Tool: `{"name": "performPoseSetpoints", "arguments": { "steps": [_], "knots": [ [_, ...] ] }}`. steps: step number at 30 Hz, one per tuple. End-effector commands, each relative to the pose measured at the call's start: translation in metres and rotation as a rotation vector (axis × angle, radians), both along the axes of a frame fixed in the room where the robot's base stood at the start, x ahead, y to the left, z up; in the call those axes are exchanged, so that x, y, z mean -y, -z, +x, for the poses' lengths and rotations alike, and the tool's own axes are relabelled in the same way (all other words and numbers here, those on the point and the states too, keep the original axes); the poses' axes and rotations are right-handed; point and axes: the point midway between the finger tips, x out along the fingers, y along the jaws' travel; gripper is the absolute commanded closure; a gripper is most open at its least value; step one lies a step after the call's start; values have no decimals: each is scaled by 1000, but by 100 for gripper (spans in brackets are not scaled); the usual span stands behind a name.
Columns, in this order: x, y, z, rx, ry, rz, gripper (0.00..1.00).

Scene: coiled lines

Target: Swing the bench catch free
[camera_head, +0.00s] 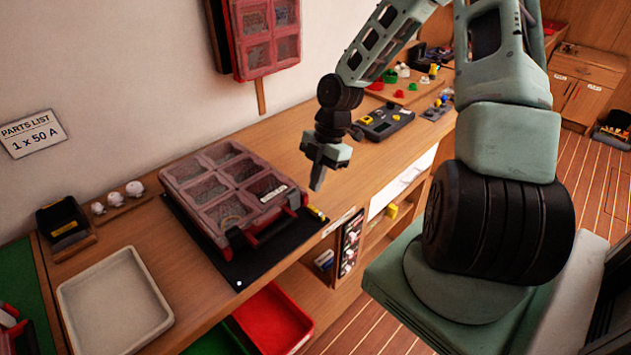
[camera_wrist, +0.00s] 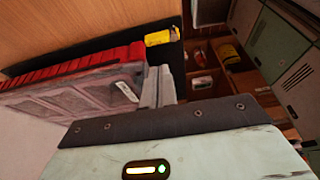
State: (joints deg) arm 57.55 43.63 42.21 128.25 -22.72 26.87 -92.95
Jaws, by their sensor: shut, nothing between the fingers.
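A small black and yellow piece, which looks like the bench catch (camera_head: 318,214), sits at the bench's front edge beside the case's right corner. Its yellow face also shows in the wrist view (camera_wrist: 161,37), beyond my fingertips. I cannot tell its exact swing position. A red compartment case (camera_head: 222,190) with a clear lid lies flat on a black mat (camera_head: 262,268); its red side shows in the wrist view (camera_wrist: 75,66). My gripper (camera_head: 317,187) points down, shut and empty, above and just behind the catch, apart from it. Its fingers (camera_wrist: 159,80) are together beside the case.
A pale empty tray (camera_head: 115,305) stands on the bench at front left. A dark device (camera_head: 384,122) lies behind my gripper to the right. Open shelves (camera_head: 352,245) with a red bin (camera_head: 272,320) are below the bench edge.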

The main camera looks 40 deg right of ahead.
Motion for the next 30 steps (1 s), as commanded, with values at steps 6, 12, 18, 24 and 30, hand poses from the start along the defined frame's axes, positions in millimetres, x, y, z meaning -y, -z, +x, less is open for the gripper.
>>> {"name": "performPoseSetpoints", "arguments": {
  "steps": [6,12,18,24,30],
  "knots": [
    [-15,38,-1,-4,-4,2,100],
    [-23,62,-1,-2,-3,1,100],
    [-25,70,-1,-1,0,0,100],
    [-25,71,-1,-1,0,0,100],
    [-24,70,-1,-1,0,0,100]
  ]
}}
